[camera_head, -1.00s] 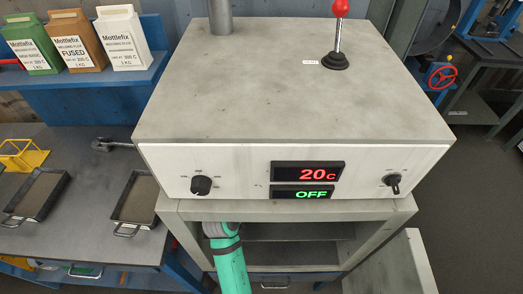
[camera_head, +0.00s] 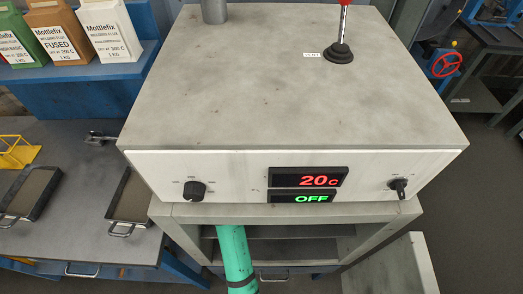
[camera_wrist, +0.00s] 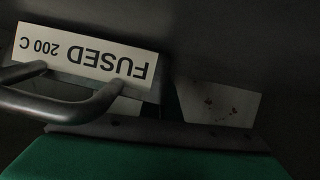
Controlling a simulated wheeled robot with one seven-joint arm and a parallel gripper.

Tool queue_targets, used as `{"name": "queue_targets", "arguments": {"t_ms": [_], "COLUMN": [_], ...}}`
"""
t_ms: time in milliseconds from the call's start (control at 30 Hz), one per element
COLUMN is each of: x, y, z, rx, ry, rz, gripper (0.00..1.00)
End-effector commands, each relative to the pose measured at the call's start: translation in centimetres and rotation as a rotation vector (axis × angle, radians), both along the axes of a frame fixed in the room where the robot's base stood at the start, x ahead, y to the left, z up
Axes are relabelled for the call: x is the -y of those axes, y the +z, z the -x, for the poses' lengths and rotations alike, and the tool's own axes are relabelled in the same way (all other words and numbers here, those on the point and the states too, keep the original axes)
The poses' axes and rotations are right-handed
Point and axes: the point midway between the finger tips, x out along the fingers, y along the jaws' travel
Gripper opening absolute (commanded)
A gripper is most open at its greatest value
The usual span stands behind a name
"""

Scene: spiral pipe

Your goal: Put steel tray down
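Close up in the wrist view is a dark metal bar handle (camera_wrist: 75,105) at the left. Beside it is a white label (camera_wrist: 85,58) reading "FUSED 200 C" upside down. I cannot tell for sure whether they belong to the steel tray. A green part of my gripper (camera_wrist: 150,160) fills the bottom of that view; its fingertips and what they hold cannot be made out. In the head view my green arm reaches down in front of the stand under the furnace, and its end is hidden. Two filled trays, left (camera_head: 30,192) and right (camera_head: 130,196), lie on the bench.
The furnace (camera_head: 290,95) reads 20 C and OFF, with a red-knobbed lever on top. Its stand (camera_head: 290,215) has open shelves. Flux boxes (camera_head: 60,32) stand on a blue shelf. The grey bench (camera_head: 75,230) has bare room around the trays. A pale panel (camera_head: 395,268) stands lower right.

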Motion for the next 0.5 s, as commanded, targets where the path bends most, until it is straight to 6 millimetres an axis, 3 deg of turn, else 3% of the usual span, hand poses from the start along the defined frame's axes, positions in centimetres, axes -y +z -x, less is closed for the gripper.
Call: {"name": "queue_targets", "arguments": {"t_ms": [200, 300, 500], "x": [-0.65, -0.44, -0.22], "y": [-0.14, -0.22, -0.21], "z": [-0.04, -0.02, -0.02], "rx": [0.002, 0.0, 0.0], "ry": [0.011, 0.007, 0.003], "rz": [0.001, -0.001, 0.0], "gripper": [0.0, 0.21, 0.21]}}
